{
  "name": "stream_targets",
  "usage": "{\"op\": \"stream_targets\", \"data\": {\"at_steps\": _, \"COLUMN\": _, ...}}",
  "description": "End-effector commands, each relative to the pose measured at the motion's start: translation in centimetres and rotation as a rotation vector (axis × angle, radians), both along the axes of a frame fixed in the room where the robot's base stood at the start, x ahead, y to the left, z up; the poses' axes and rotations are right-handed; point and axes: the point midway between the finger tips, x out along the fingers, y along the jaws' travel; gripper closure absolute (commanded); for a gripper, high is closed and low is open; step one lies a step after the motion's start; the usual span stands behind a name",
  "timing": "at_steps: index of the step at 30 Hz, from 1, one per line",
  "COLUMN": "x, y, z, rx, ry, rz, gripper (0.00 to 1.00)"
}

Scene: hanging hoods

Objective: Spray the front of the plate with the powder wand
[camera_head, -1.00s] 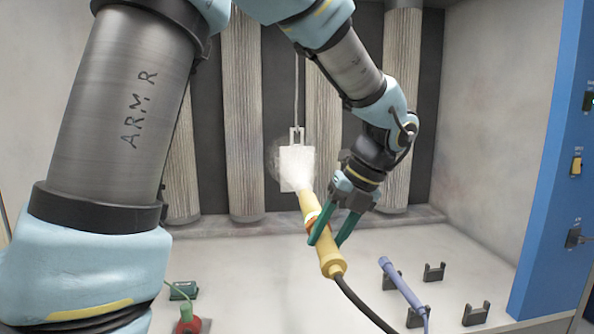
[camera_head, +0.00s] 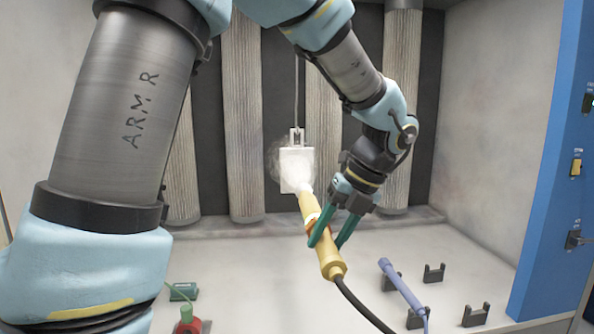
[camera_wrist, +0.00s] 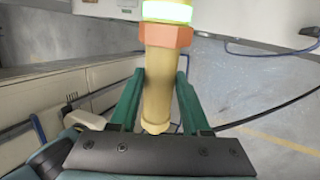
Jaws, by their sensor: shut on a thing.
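The pale plate (camera_head: 296,165) hangs from a rod and hook in front of the back wall of the booth in the head view. The yellow powder wand (camera_head: 327,250) points up at the plate, its tip just below and in front of the plate's lower right. A whitish powder cloud covers part of the plate's front. My gripper (camera_head: 332,236) is shut on the wand, its green fingers on either side of the wand body. In the wrist view the wand (camera_wrist: 158,85) lies between the fingers, with an orange collar and a lit green-white band. A dark cable trails from the wand's rear.
A purple-blue wand (camera_head: 402,289) rests in black holders at the lower right, with empty holders (camera_head: 434,273) beside it. A red and green item (camera_head: 188,320) is at the lower left. A blue panel with switches (camera_head: 552,170) borders the right. Ribbed columns (camera_head: 243,120) line the back.

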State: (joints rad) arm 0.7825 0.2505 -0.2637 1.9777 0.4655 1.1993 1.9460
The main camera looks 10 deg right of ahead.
Motion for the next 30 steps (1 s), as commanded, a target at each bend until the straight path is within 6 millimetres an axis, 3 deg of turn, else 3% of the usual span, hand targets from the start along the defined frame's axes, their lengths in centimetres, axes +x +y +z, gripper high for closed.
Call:
{"op": "stream_targets", "data": {"at_steps": 17, "x": 0.0, "y": 0.0, "z": 3.1, "rx": -0.001, "ry": -0.001, "rz": 0.000, "gripper": 1.00}}
{"op": "stream_targets", "data": {"at_steps": 30, "x": 0.0, "y": 0.0, "z": 0.6, "rx": 0.000, "ry": -0.001, "rz": -0.001, "gripper": 1.00}}
